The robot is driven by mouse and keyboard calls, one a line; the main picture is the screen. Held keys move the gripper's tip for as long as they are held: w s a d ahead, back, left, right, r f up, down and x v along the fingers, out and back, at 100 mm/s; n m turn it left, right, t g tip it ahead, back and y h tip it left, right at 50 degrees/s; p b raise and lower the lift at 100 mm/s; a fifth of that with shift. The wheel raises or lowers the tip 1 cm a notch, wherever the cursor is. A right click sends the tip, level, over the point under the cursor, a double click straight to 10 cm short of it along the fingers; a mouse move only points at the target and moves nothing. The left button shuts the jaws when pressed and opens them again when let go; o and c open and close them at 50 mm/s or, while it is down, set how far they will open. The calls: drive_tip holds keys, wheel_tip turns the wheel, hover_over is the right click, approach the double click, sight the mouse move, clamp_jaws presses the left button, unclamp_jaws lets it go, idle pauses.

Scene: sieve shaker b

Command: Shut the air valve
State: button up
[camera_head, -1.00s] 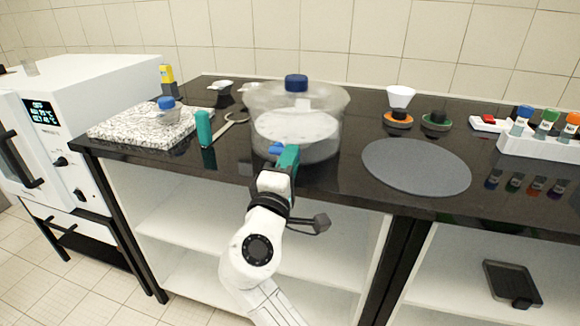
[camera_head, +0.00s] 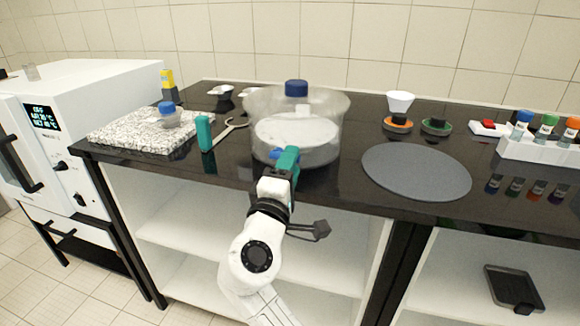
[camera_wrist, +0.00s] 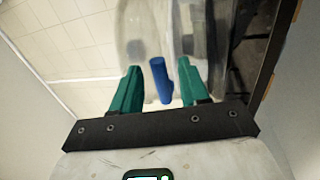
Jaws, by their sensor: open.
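The air valve appears to be the blue lever (camera_wrist: 161,82) on the front of the clear round vessel (camera_head: 325,112), a desiccator with a dark blue knob on its lid. In the head view the blue part (camera_head: 277,154) shows just left of my gripper's teal fingers. My gripper (camera_head: 287,160) is at the vessel's front. In the wrist view my gripper (camera_wrist: 160,90) is open, with one teal finger on each side of the blue lever. The lever stands between the fingers, and I see a gap on its left; on its right the finger is close, and contact cannot be told.
The black bench (camera_head: 355,195) holds a grey round mat (camera_head: 415,172) at right and a speckled slab (camera_head: 130,135) at left. A teal-handled tool (camera_head: 204,133) stands left of the vessel. A white rack (camera_head: 540,150) with capped vials is far right. Open shelves lie below.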

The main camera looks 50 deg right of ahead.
drive_tip(key=v, duration=1)
drive_tip(key=shift+a, duration=0.35)
drive_tip(key=shift+f, duration=0.2)
drive_tip(key=s+d+f+m+g+y, duration=0.1)
drive_tip(key=s+f+y, duration=0.3)
drive_tip(key=f, duration=0.5)
drive_tip(key=s+d+f+m+g+y, duration=0.15)
drive_tip(key=s+f+y, duration=0.3)
drive_tip(key=f, duration=0.45)
drive_tip(key=s+f+m+g+y, duration=0.1)
drive_tip(key=s+f+g+y, duration=0.2)
drive_tip(key=f, duration=0.6)
drive_tip(key=s+a+f+y, duration=0.5)
drive_tip(key=s+a+y, duration=0.2)
drive_tip(key=s+y, duration=0.1)
wheel_tip(320, 180, up, 13)
drive_tip(key=p, duration=1.4)
drive_tip(key=shift+w+a+r+m+h, duration=0.15)
drive_tip(key=shift+w+a+m+h, duration=0.05)
drive_tip(key=shift+w+m+h, duration=0.15)
drive_tip(key=shift+g, duration=0.25)
